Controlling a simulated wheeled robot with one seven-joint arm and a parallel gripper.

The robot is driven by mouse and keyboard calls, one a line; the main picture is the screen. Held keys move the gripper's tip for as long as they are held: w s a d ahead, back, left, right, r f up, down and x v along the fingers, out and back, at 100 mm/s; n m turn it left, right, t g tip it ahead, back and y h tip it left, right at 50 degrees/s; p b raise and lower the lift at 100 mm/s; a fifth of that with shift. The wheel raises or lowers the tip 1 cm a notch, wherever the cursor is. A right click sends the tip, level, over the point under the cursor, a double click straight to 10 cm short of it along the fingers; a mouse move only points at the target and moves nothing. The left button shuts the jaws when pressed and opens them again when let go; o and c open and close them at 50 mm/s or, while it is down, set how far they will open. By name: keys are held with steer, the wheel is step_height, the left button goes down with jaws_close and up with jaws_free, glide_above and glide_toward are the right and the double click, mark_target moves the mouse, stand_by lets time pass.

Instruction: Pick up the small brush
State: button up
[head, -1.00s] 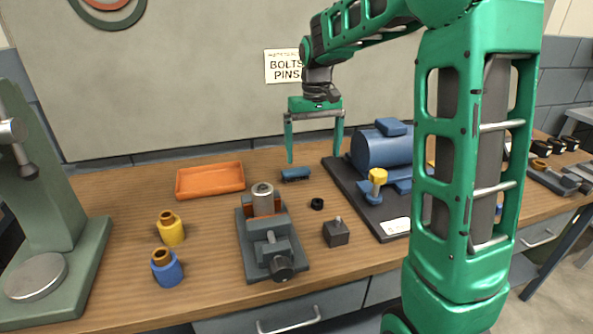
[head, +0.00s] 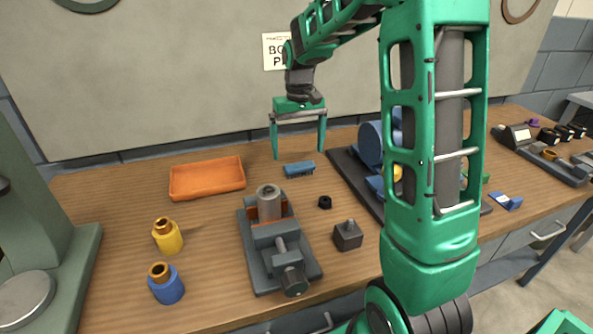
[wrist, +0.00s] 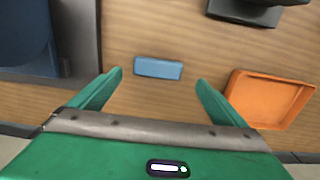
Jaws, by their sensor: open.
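The small brush (head: 299,169) has a blue back and dark bristles. It lies on the bench, right of the orange tray and left of the dark plate with the blue machine. In the wrist view the brush (wrist: 158,67) lies crosswise, bristles hidden, a little beyond the fingertips and between their lines. My gripper (head: 299,154) is open and empty above the bench, fingers pointing down over the brush. In the wrist view my gripper (wrist: 160,77) shows both green fingers spread wider than the brush.
The orange tray (head: 207,191) stands left of the brush. A grey vise (head: 277,247) holding a metal cylinder, a black ring (head: 325,202) and a dark block (head: 347,236) lie nearer. The blue machine (head: 371,143) is close on the right. Yellow (head: 168,236) and blue (head: 166,283) bottles stand front left.

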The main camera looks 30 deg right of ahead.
mark_target(299, 164)
steer(key=shift+s+d+f, duration=0.1)
steer(key=shift+f, duration=1.25)
steer(key=shift+d+f, duration=0.1)
steer(key=shift+f, duration=1.25)
steer(key=c, duration=1.2)
steer(key=shift+o, duration=0.2)
steer(key=shift+r, duration=0.1)
steer(key=shift+r, duration=0.4)
step_height(299, 164, up, 4)
steer(key=shift+f, duration=0.25)
steer(key=s+a+r, duration=0.6)
steer(key=s+a, duration=0.1)
steer(key=a, duration=0.2)
steer(key=shift+s+r, duration=0.15)
steer(key=shift+r, duration=0.15)
